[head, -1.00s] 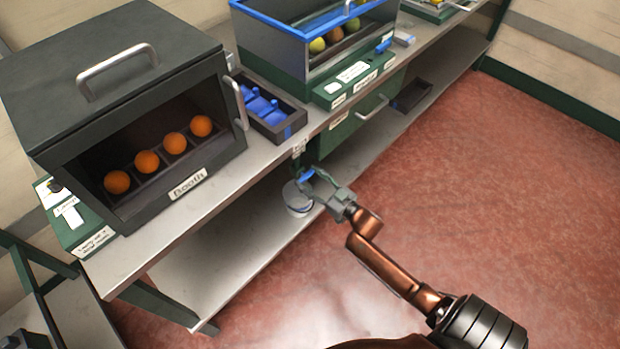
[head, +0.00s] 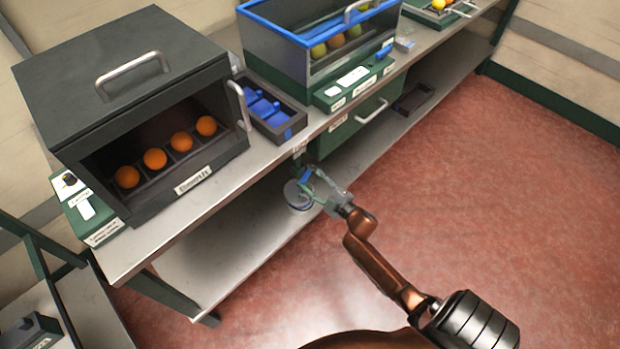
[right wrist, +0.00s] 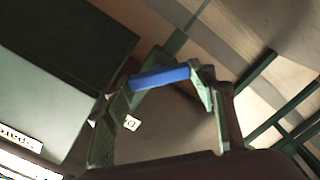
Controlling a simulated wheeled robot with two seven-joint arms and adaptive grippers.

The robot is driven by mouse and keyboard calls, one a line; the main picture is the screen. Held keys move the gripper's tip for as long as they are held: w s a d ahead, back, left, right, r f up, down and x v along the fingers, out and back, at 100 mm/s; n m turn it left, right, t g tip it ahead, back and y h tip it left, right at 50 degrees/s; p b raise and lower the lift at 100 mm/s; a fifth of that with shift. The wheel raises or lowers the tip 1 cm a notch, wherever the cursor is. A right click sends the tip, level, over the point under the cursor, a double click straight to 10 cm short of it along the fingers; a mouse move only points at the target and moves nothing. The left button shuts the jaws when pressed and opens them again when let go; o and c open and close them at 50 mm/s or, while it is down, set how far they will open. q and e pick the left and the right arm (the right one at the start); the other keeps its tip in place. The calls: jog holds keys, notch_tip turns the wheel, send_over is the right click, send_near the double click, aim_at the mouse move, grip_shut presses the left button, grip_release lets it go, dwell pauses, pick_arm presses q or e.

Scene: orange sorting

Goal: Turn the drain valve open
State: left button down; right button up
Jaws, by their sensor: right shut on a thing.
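The drain valve's blue lever (head: 304,176) is under the front edge of the bench, above a round grey container (head: 297,196) on the lower shelf. My right gripper (head: 310,178) is at the lever, with its fingers shut on it. In the right wrist view the blue lever (right wrist: 160,77) spans between the two green fingertips of my right gripper (right wrist: 163,80). The lever's far side and the valve body are mostly hidden. My left gripper is not in view.
A dark booth (head: 120,85) with several oranges stands on the bench (head: 150,240) at left. A tray with blue dividers (head: 266,108) and a blue-rimmed glass box (head: 300,40) stand beside it. A green drawer (head: 350,130) is right of the valve. The red floor in front is clear.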

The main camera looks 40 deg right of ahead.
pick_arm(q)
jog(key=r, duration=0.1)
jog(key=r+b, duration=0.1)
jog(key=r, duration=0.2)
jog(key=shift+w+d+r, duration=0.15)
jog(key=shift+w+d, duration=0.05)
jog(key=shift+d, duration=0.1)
pick_arm(e)
jog(key=n, duration=0.8)
jog(key=shift+f, duration=0.15)
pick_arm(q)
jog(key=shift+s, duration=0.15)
